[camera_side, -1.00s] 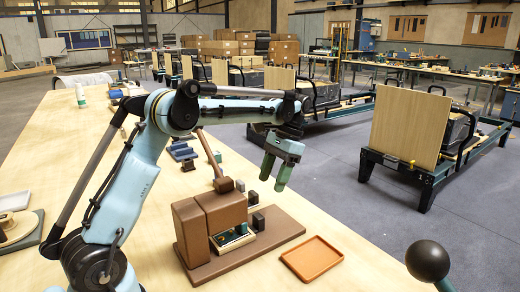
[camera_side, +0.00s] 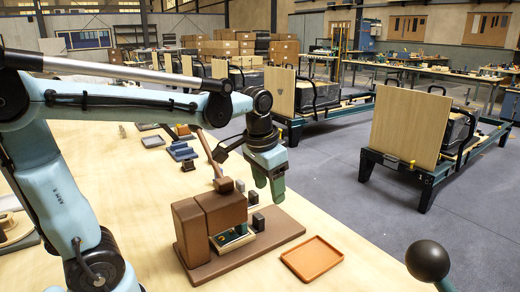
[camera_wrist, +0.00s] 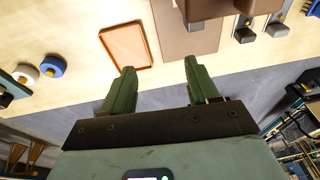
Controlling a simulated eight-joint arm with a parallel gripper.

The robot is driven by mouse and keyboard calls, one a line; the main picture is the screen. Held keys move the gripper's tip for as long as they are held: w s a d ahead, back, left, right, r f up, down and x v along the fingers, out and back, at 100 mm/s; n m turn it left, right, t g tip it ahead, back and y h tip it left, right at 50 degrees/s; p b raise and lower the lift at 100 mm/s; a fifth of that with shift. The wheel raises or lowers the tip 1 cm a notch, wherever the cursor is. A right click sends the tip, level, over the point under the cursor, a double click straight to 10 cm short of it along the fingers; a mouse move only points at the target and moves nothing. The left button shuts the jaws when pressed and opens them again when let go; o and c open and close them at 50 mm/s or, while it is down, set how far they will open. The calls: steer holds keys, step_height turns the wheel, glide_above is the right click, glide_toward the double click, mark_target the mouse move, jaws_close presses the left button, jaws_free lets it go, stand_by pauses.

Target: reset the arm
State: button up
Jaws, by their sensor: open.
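My gripper (camera_side: 270,180) hangs with its green fingers pointing down, above and behind the brown device (camera_side: 212,225) on the wooden table (camera_side: 150,215). In the wrist view, my gripper (camera_wrist: 155,85) shows two green fingers held apart with nothing between them. The brown device has a thick upright block, a long lever and small dark knobs on its base. An orange tray (camera_side: 312,258) lies flat and empty to the right of the device. The tray also shows in the wrist view (camera_wrist: 126,47), beyond the left finger.
A blue part (camera_side: 182,151) and small grey trays lie farther back on the table. A dark ball-topped post (camera_side: 428,262) stands at the front right. White and blue round items (camera_wrist: 50,67) show in the wrist view. Reformers stand on the floor beyond.

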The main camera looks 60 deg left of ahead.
steer(key=s+d+f+t, duration=0.3)
steer(key=s+d+t, duration=0.1)
steer(key=s, duration=0.2)
steer(key=shift+f+t+h, duration=0.3)
steer(key=shift+f+t, duration=0.05)
steer(key=shift+t, duration=0.05)
